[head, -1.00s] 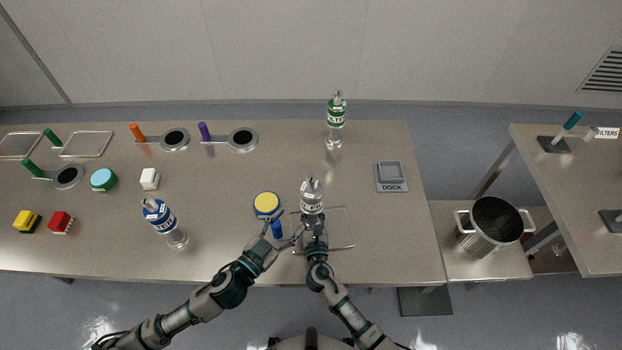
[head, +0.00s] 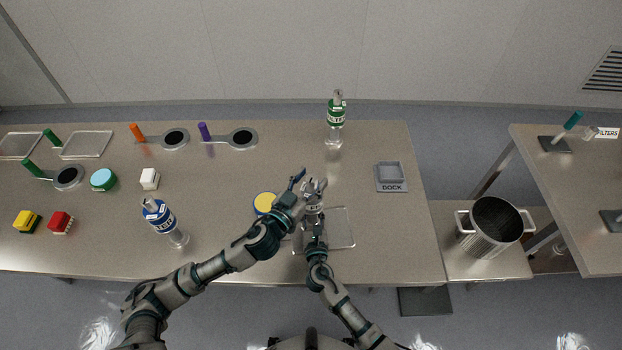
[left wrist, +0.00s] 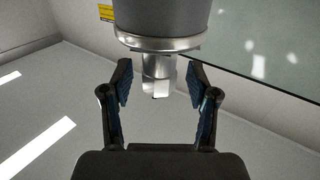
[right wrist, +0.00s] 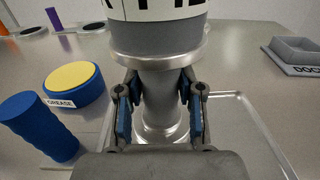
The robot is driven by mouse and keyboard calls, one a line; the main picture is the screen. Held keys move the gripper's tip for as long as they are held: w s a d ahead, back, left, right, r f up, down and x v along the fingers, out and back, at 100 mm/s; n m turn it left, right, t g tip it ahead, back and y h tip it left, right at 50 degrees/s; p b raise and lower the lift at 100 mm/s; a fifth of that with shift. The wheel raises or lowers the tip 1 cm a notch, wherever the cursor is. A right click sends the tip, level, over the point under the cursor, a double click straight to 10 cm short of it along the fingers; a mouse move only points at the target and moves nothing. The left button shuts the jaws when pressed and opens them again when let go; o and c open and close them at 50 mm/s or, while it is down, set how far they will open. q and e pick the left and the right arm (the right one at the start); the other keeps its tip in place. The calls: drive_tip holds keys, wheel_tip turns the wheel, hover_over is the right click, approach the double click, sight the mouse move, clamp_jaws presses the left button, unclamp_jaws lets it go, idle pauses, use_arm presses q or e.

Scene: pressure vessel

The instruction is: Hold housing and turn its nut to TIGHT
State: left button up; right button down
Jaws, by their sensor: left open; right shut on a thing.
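The grey housing (head: 314,208) with a white label band stands upright over a shallow tray (head: 346,240). My right gripper (right wrist: 160,100) is shut on the housing's narrow metal neck, below its wide rim. My left gripper (head: 304,182) is beside the top of the housing, its jaws open. In the left wrist view a small metal end piece, seemingly the nut (left wrist: 158,72), lies between the parted fingers, below the grey body. Neither finger visibly touches it. I cannot read any TIGHT mark. In the head view my left arm partly hides the housing.
A green-banded bottle (head: 336,120) stands behind, a blue-banded bottle (head: 162,220) to the left. The dock (head: 391,177) is at right, with clear table around it.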

use_arm(q)
drive_tip(key=shift+w+d, duration=0.1)
clamp_jaws()
